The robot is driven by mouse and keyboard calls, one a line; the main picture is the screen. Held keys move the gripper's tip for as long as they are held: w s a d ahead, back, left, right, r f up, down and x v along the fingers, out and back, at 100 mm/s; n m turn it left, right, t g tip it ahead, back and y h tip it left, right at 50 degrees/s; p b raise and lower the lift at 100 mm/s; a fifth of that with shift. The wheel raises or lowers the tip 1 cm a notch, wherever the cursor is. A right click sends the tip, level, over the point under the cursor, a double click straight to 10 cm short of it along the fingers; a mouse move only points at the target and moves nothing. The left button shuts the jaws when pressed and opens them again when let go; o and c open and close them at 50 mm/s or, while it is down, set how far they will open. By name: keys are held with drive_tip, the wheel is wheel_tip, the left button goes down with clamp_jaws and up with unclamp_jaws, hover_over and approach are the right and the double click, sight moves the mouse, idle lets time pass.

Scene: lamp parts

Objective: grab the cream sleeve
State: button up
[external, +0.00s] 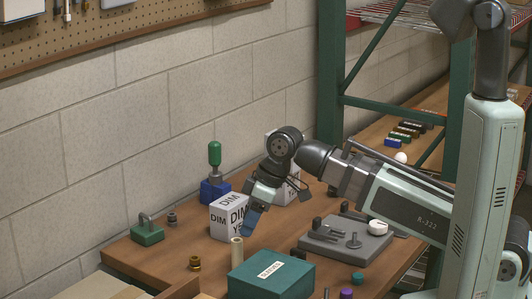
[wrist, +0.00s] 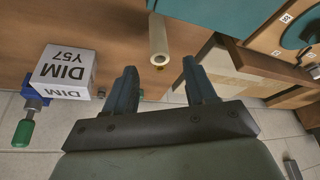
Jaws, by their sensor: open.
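The cream sleeve (external: 236,252) is a small upright tube on the wooden table, just left of the green-teal box. In the wrist view the cream sleeve (wrist: 158,36) shows ahead of my fingertips, roughly centred between the two fingers in the picture. My gripper (external: 254,217) is above the table beside the white DIM box, apart from the sleeve. In the wrist view my gripper (wrist: 160,72) has its two fingers spread wide with nothing held between them.
The white DIM box (external: 230,216) stands close to my gripper. The green-teal box (external: 270,277) is right of the sleeve. A brass fitting (external: 195,263) lies to its left. A grey fixture plate (external: 347,242) with pegs is farther right. A green padlock-like block (external: 147,234) sits at the left.

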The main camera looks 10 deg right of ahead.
sight(233, 259)
drive_tip(key=shift+x, duration=5.8)
drive_tip(key=shift+d, duration=0.15)
clamp_jaws()
